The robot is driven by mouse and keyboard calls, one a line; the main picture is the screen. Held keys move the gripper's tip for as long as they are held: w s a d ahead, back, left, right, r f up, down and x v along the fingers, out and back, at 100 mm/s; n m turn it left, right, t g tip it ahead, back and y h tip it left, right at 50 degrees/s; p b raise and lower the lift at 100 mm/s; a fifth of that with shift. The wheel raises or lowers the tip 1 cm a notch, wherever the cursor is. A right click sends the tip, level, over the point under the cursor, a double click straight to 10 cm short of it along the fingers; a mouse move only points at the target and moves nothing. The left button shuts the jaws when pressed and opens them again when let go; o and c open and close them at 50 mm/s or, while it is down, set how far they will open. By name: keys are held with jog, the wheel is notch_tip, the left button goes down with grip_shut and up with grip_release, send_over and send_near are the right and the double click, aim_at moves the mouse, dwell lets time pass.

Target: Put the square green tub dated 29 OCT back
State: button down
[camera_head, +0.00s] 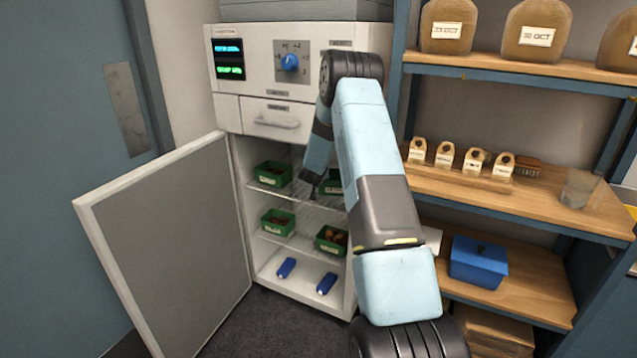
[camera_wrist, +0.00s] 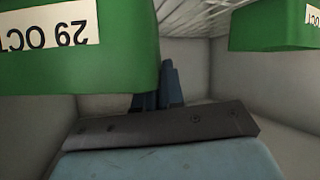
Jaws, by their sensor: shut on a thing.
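A green tub with a white label reading 29 OCT (camera_wrist: 80,60) fills the upper left of the wrist view, its label upside down. My gripper (camera_wrist: 160,88) is shut on this tub, its fingers partly hidden behind the tub's edge. In the head view my gripper (camera_head: 312,178) is inside the open cabinet at the upper wire shelf. A green tub (camera_head: 333,187) shows just right of it, partly hidden by my arm. Whether the held tub touches the shelf cannot be told.
Another green tub (camera_head: 272,174) sits left on the upper shelf. Two green tubs (camera_head: 277,222) (camera_head: 331,239) stand on the shelf below, and two blue items (camera_head: 286,267) lie on the cabinet floor. The cabinet door (camera_head: 170,245) stands open at left. A wooden rack (camera_head: 500,195) is at right.

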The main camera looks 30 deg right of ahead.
jog(key=shift+f, duration=1.8)
jog(key=c, duration=1.3)
grip_release()
jog(key=shift+o, duration=0.2)
